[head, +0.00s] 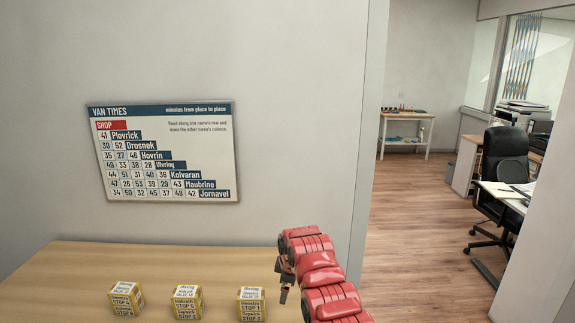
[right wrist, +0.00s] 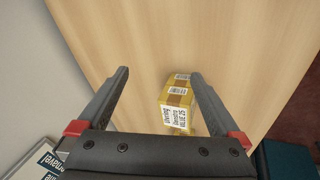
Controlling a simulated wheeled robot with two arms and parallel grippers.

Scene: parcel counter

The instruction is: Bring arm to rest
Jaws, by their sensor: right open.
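My right arm reaches in from the lower right in the head view, with its red links over the right end of the wooden counter. My right gripper (head: 285,290) points down there, just right of a small yellow parcel (head: 251,303). In the right wrist view the right gripper (right wrist: 160,78) is open, its two dark fingers wide apart with nothing held. A yellow parcel (right wrist: 176,103) with white labels shows between the fingers, nearer the right one, standing on the counter. My left gripper is in neither view.
Two more yellow parcels (head: 126,299) (head: 187,301) stand in a row on the counter (head: 150,262). A Van Times board (head: 165,150) hangs on the wall behind. A doorway at right opens to an office with a black chair (head: 503,170) and a small table (head: 408,118).

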